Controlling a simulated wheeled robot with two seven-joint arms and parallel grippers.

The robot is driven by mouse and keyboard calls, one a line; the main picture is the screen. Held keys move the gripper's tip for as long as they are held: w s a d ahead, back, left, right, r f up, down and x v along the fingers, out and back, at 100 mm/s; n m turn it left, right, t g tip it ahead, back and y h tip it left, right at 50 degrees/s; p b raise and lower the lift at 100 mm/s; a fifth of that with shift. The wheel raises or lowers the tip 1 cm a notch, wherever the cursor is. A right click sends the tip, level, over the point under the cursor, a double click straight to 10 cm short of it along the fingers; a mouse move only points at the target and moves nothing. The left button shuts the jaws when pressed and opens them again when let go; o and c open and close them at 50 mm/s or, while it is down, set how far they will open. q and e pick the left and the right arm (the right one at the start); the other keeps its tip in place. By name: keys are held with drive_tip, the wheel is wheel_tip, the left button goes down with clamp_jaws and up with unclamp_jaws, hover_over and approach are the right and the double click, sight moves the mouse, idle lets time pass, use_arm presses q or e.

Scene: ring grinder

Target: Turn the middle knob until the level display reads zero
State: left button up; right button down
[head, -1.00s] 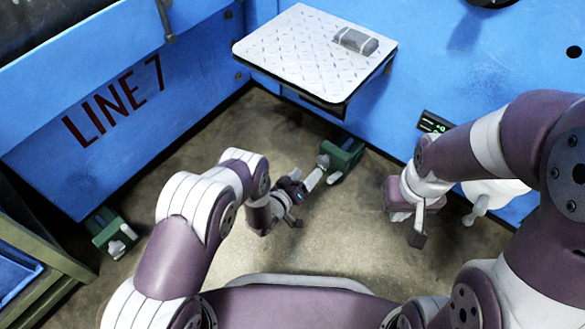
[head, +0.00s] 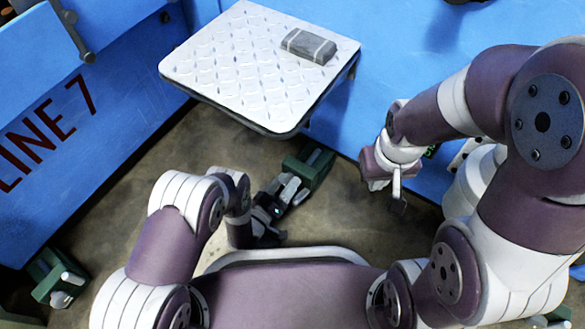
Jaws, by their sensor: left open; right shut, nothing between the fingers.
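A green box with a pale grey knob (head: 310,165) stands on the floor below the plate-topped shelf; it is the middle one of the green boxes that I see. My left gripper (head: 284,196) is open at the near side of this box, close to its knob. Whether a finger touches the knob I cannot tell. The level display (head: 432,150) on the blue wall is almost wholly hidden behind my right arm; only a bit of green glow shows and I cannot read it. My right gripper (head: 398,203) is shut and empty, held in front of the wall, right of the box.
A diamond-plate shelf (head: 230,70) with a grey block (head: 309,46) juts out above the box. Another green box with a grey knob (head: 58,278) stands at lower left. The blue LINE 7 panel (head: 85,150) closes the left side. Bare floor lies between.

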use_arm(q)
drive_tip(key=shift+w+d, duration=0.15)
drive_tip(key=shift+w, duration=0.1)
drive_tip(key=c, duration=1)
drive_tip(key=shift+n, duration=0.3)
drive_tip(key=n, duration=0.5)
drive_tip(key=shift+r+n, duration=0.15)
drive_tip(key=shift+n, duration=0.15)
drive_tip(key=n, duration=0.5)
drive_tip(key=shift+s+p, duration=0.1)
drive_tip(key=shift+p, duration=0.25)
drive_tip(key=shift+n, duration=0.4)
